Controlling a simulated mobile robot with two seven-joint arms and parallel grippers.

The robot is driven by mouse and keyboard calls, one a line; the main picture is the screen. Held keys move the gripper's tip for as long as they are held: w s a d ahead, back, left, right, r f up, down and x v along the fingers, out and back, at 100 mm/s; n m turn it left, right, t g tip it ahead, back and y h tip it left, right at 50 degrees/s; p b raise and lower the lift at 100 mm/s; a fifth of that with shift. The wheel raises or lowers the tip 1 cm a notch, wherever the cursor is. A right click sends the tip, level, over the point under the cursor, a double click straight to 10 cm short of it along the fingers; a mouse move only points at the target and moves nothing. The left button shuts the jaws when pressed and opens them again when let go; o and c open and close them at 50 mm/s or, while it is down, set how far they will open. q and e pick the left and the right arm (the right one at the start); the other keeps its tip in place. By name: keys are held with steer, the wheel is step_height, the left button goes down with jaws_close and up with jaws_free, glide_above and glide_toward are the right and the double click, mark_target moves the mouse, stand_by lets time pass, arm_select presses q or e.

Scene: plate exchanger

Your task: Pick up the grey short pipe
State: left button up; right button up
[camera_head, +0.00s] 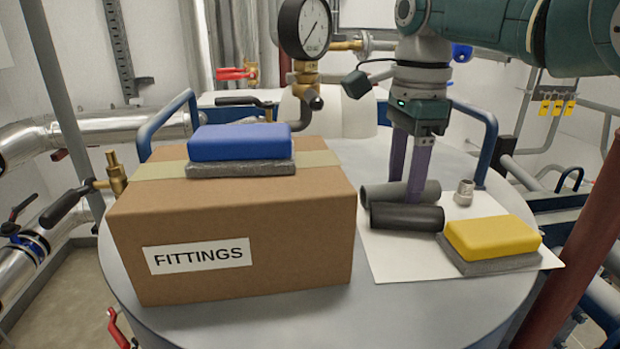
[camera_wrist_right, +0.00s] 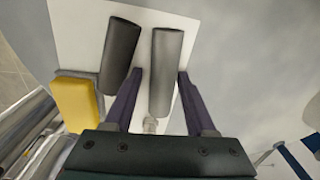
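The grey short pipe (camera_head: 376,195) lies on a white sheet (camera_head: 390,258) on the round grey top, behind a black short pipe (camera_head: 408,217). In the right wrist view the grey pipe (camera_wrist_right: 166,70) runs between the two purple fingers of my right gripper (camera_wrist_right: 160,75). My right gripper (camera_head: 405,190) points down at the pipe, open, with one finger in the gap between the grey and black pipes (camera_wrist_right: 121,55). A gap shows between the pipe and at least the right finger. My left gripper is not in view.
A yellow-and-grey sponge (camera_head: 492,238) and a small metal fitting (camera_head: 464,192) lie on the sheet. A FITTINGS cardboard box (camera_head: 235,225) with a blue sponge (camera_head: 240,142) on top stands left. A pressure gauge (camera_head: 305,27) and blue handles (camera_head: 490,145) stand behind.

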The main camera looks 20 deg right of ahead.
steer(key=shift+r, duration=0.1)
jaws_close()
stand_by(0.5)
